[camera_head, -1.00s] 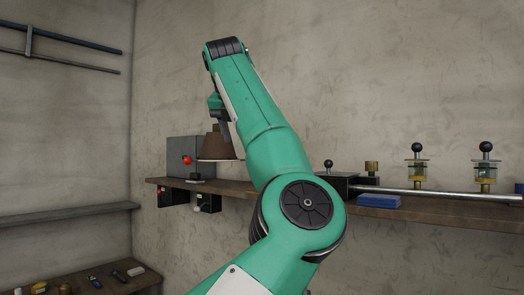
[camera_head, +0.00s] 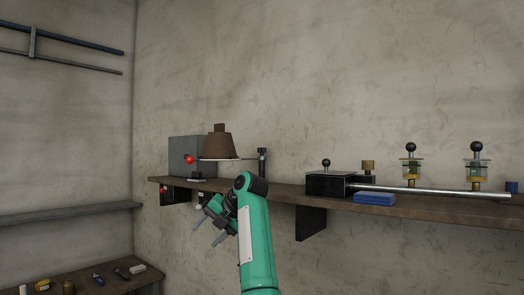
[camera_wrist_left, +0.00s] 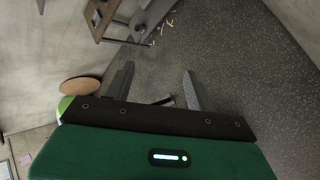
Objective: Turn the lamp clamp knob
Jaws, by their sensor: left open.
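The lamp (camera_head: 218,147) has a brown conical shade over a pale disc, joined by a thin arm to a dark post (camera_head: 262,160) on the shelf. I cannot tell for certain which part is its clamp knob; a small pale knob-like part (camera_head: 198,207) hangs under the shelf below the lamp. My left gripper (camera_head: 205,234) is below the shelf edge, its fingers apart and pointing down-left, with nothing between them. In the left wrist view the open fingers (camera_wrist_left: 157,72) face the floor, and no lamp shows. My right gripper is out of view.
The wooden shelf (camera_head: 450,208) carries a grey box with a red ball (camera_head: 189,160), a black block (camera_head: 330,184), a blue block (camera_head: 374,198) and a metal rod (camera_head: 430,191). A dark bracket (camera_head: 311,223) hangs under it. A low bench (camera_head: 125,285) holds small items at lower left.

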